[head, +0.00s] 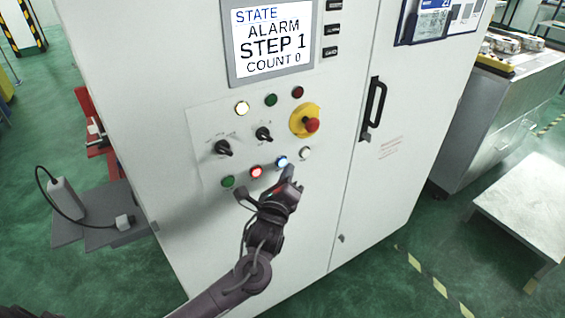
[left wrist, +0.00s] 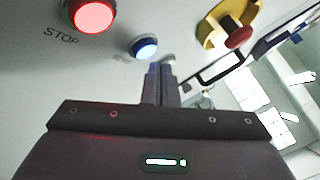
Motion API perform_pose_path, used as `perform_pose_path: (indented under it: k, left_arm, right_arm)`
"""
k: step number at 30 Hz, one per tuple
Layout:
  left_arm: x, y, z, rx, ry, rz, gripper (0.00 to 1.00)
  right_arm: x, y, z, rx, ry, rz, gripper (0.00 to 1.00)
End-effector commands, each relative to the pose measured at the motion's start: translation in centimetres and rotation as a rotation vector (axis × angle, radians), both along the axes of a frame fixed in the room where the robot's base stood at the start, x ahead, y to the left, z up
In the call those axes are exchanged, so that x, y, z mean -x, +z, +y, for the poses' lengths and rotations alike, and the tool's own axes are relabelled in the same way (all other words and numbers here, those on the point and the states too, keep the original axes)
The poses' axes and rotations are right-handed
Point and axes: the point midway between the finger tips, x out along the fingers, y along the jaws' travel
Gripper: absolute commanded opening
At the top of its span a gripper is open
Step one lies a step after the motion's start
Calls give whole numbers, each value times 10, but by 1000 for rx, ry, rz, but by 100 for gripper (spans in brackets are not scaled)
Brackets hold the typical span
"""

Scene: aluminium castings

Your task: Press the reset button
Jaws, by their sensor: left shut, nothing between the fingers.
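The white control cabinet's button panel (head: 205,135) faces me. A lit blue button (head: 281,162) sits in its lower row; it also shows in the left wrist view (left wrist: 144,47). No reset label is readable in either view. My left gripper (head: 290,172) is shut and empty, with its fingertips just below and right of the blue button in the head view. In the left wrist view the fingertips (left wrist: 160,70) are close to the blue button; I cannot tell whether they touch the panel. My right gripper is not in view.
A lit red button (head: 256,171), marked STOP in the wrist view, and a green one (head: 228,182) lie left of the blue button. A white button (head: 305,153) lies right. A red emergency stop (head: 311,125) is above. The screen (head: 272,40) reads ALARM, STEP 1, COUNT 0.

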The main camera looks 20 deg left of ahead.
Motion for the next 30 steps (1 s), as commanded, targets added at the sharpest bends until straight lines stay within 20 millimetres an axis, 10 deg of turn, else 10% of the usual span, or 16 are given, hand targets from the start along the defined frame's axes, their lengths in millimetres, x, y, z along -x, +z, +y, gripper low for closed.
perform_pose_path:
  k: [30]
  left_arm:
    - [-5, 0, 7, 0, -1, -1, 0]
  right_arm:
    - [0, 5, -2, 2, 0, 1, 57]
